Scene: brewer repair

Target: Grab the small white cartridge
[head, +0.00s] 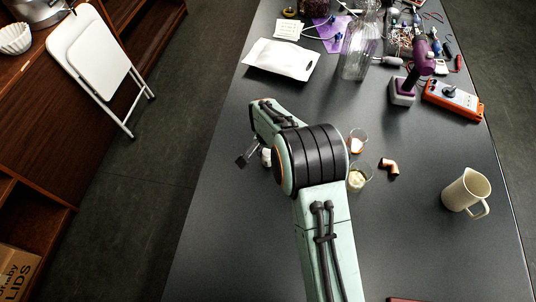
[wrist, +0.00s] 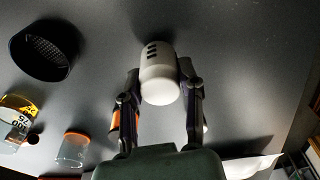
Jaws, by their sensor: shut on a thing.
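The small white cartridge (wrist: 160,88) is in the middle of the wrist view, a rounded white cylinder with a few dark slots on its side. My gripper (wrist: 159,72) has one finger on each side of it and is shut on it. In the head view, a small white part of the cartridge (head: 266,156) shows beside my arm, near the left side of the table. My arm hides most of the gripper there. I cannot tell whether the cartridge touches the table.
A black round mesh-topped thing (wrist: 45,47) lies near the cartridge. Small glasses (head: 358,178) and a copper elbow (head: 389,167) are right of my arm. A cream pitcher (head: 466,191) stands farther right. A white pouch (head: 280,59), clear bottle (head: 360,48) and tools fill the back.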

